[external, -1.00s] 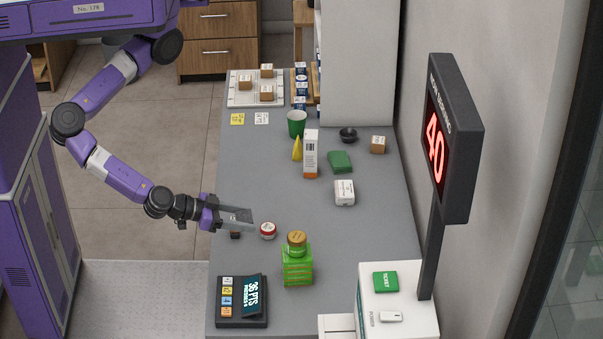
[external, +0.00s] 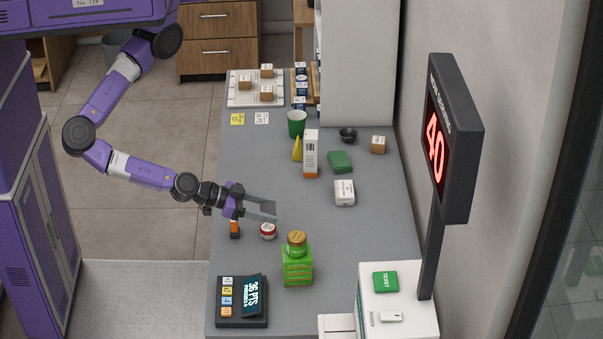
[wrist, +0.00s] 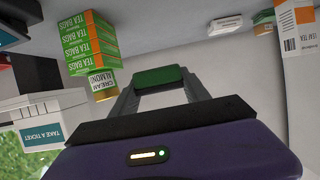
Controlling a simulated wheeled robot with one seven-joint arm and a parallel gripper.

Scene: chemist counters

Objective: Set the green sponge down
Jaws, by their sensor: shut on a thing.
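The green sponge (wrist: 161,77) shows in the wrist view as a green block between the tips of my two grey fingers. My gripper (wrist: 158,92) is shut on it. In the external view my gripper (external: 267,212) points right over the left part of the grey counter (external: 330,225), and the sponge cannot be made out there. The gripper looks raised above the counter; its exact height is hard to tell.
Near my gripper are a red-and-white tin (external: 268,231), a small orange-and-black item (external: 235,229) and green tea boxes (external: 297,270) with a jar (external: 297,242) on top. The counter's middle is mostly clear.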

